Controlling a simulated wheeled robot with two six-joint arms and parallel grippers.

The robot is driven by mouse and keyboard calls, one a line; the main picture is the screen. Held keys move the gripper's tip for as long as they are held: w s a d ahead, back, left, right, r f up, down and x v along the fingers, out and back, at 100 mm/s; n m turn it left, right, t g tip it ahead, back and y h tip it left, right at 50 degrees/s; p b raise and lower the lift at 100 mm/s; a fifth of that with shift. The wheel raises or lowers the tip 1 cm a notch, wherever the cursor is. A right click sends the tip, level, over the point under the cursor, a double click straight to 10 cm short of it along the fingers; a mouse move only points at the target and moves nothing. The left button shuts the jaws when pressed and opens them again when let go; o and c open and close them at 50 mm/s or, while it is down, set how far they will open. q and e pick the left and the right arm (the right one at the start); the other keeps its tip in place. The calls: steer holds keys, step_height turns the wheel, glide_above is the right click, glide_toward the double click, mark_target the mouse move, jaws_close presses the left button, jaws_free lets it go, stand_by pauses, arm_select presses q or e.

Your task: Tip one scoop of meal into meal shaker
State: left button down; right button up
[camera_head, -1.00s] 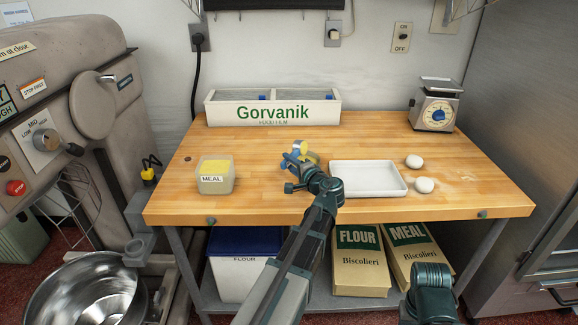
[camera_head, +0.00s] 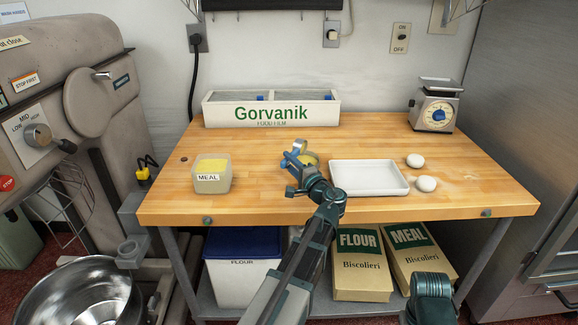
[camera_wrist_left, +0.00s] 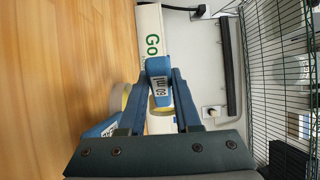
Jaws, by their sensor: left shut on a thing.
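My left gripper (camera_head: 296,162) is over the front middle of the table, shut on the blue handle of a scoop. In the left wrist view the blue scoop handle (camera_wrist_left: 160,85), with a "60 M" marking, sits between my fingers. A round, pale-rimmed container with yellow in it, likely the meal shaker (camera_head: 311,158), shows just behind the gripper; its lower part is hidden. I cannot tell whether the scoop is tipped or touches it. The meal tub (camera_head: 212,182), labelled MEAL and holding yellow meal, stands to the left.
A white tray (camera_head: 369,191) lies right of the gripper, with two white dough balls (camera_head: 426,184) beside it. A scale (camera_head: 436,105) stands back right. A long white Gorvanik box (camera_head: 222,115) is at the back. Table between tub and gripper is clear.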

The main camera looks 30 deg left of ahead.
arm_select(q)
steer(key=shift+d+f+m+t+y+b, duration=0.2)
steer(key=shift+m+t+y+b, duration=0.3)
steer(key=shift+b, duration=0.7)
steer(key=shift+r, duration=0.1)
steer(key=shift+r, duration=0.2)
steer(key=r+n+g+h+p, duration=0.1)
steer(key=h+p, duration=0.1)
steer(key=p, duration=0.3)
steer(key=n+g+h+p, duration=0.1)
steer(key=p, duration=0.4)
steer(key=shift+r+n+h, duration=0.3)
steer(key=shift+r+h, duration=0.05)
steer(key=shift+h, duration=0.05)
